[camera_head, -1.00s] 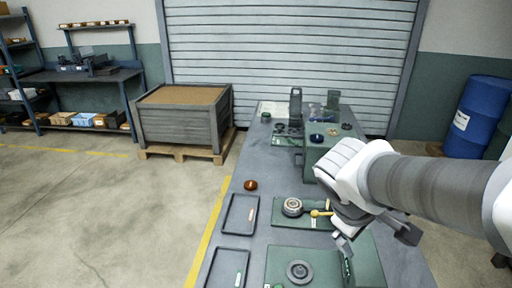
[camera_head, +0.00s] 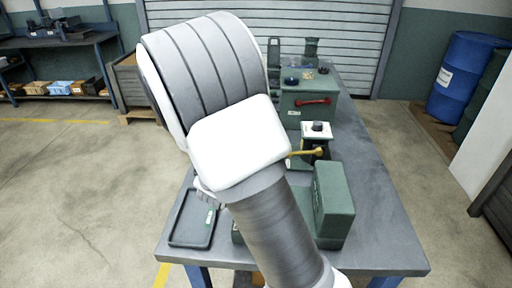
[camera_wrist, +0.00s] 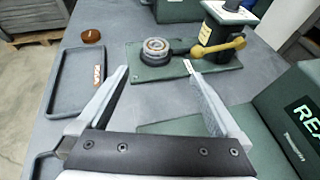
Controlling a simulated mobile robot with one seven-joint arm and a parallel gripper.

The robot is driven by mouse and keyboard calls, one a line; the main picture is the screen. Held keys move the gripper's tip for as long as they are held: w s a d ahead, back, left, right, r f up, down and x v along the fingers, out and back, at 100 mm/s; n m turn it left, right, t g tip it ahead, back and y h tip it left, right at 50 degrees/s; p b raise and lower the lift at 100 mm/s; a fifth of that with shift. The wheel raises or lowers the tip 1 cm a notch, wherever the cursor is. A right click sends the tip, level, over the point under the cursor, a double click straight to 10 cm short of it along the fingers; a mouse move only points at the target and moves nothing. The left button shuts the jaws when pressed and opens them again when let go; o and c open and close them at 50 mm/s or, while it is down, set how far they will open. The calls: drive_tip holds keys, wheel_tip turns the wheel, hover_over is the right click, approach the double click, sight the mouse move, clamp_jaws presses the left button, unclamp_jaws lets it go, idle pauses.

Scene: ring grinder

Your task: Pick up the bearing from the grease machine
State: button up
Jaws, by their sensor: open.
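The bearing (camera_wrist: 156,44) is a small metal ring with an orange-brown inner band. In the wrist view it sits on a round dark seat on the green base plate (camera_wrist: 176,70) of the grease machine (camera_wrist: 222,28). The machine has a dark body, a white top and a yellow lever (camera_wrist: 225,50) pointing toward the bearing. My gripper (camera_wrist: 158,76) is open and empty, its fingers spread on either side below the bearing in the picture, apart from it.
A dark tray (camera_wrist: 77,85) lies left of the gripper, with a brown ring (camera_wrist: 91,36) beyond it. A green block (camera_head: 334,204) stands at right near the table's front edge. A green box with a red handle (camera_head: 312,101) stands behind the machine.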

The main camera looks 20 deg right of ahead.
drive_tip(key=x, duration=1.7)
drive_tip(key=shift+w+a+f, duration=0.2)
drive_tip(key=shift+w+a, duration=0.05)
drive_tip(key=shift+w, duration=0.15)
drive_tip(key=shift+n, duration=0.3)
drive_tip(key=c, duration=1.5)
